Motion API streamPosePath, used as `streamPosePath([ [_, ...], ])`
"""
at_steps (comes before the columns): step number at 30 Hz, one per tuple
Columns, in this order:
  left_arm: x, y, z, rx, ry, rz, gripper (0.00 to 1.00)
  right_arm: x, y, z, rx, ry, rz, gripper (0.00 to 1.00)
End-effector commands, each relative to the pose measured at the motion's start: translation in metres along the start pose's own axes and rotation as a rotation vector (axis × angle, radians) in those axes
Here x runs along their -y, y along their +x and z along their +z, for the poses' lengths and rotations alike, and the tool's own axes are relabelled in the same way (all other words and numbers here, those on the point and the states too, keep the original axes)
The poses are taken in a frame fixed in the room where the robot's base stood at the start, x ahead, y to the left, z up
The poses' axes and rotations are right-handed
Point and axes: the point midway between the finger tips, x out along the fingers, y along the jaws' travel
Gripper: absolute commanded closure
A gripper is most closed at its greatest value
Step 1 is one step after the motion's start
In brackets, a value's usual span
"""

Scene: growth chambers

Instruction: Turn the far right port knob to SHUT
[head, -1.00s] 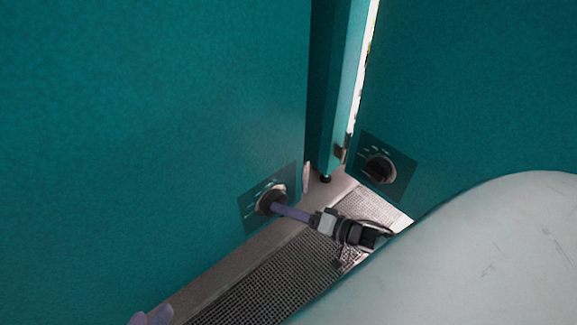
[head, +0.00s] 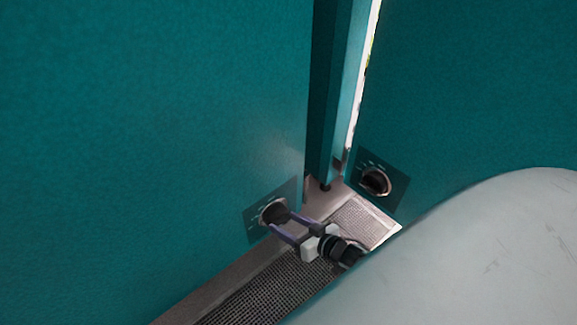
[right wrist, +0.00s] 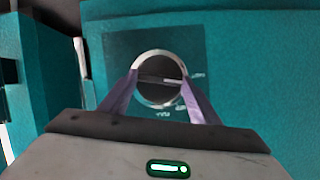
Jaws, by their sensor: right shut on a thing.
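A dark round knob (head: 273,212) with a pale ring sits on a small label plate low on the left teal panel. My right gripper (head: 282,221) reaches it from the lower right, with its two purple fingers on either side of the knob. The right wrist view shows the knob (right wrist: 160,92) between the fingertips (right wrist: 160,77), shut on it. Its bar lies nearly level there, with a white mark pointing right towards a small label. Another label is below; the lettering is too small to read. My left gripper is out of view.
A second dark knob (head: 375,182) on a similar plate is on the right teal panel. A teal post (head: 332,100) stands between the panels. A metal ledge with a perforated grille (head: 262,290) runs below. A large pale rounded surface fills the lower right.

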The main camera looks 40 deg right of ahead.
Motion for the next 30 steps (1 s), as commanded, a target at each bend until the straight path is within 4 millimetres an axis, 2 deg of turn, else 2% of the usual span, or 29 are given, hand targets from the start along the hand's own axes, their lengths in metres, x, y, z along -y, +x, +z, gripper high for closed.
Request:
streamPosePath([
  [13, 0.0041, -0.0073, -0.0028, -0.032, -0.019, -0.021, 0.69, 0.003, -0.0002, 0.0001, -0.002, -0.207, 0.085, 0.66],
  [30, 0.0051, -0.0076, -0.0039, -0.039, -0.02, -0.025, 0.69, 0.0026, 0.0001, 0.0003, -0.001, -0.24, 0.096, 0.66],
])
